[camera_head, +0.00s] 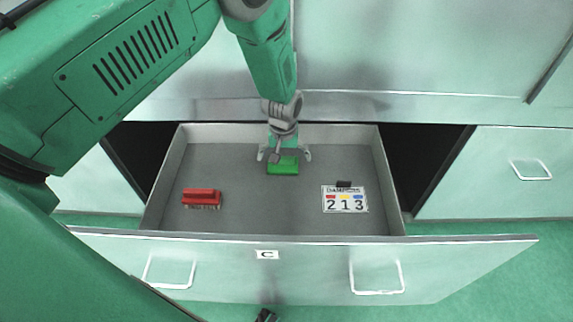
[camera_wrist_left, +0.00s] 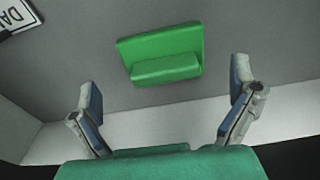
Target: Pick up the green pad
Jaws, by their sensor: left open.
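The green pad (camera_head: 283,168) lies on the grey floor of an open drawer, near its back wall. It has a raised block on top, which shows in the left wrist view (camera_wrist_left: 165,68). My left gripper (camera_head: 284,156) is open and empty, pointing down into the drawer just above and behind the pad. In the left wrist view its two fingers (camera_wrist_left: 166,100) stand wide apart, with the pad ahead of the gap between them. My right gripper is not clearly seen; a small dark part shows at the bottom edge of the head view.
The drawer (camera_head: 266,238) is labelled C. A red brush (camera_head: 201,197) lies at its left. A white plate with number cards (camera_head: 345,199) lies at its right, with a small black item (camera_head: 343,184) at its top edge. The drawer's middle floor is clear.

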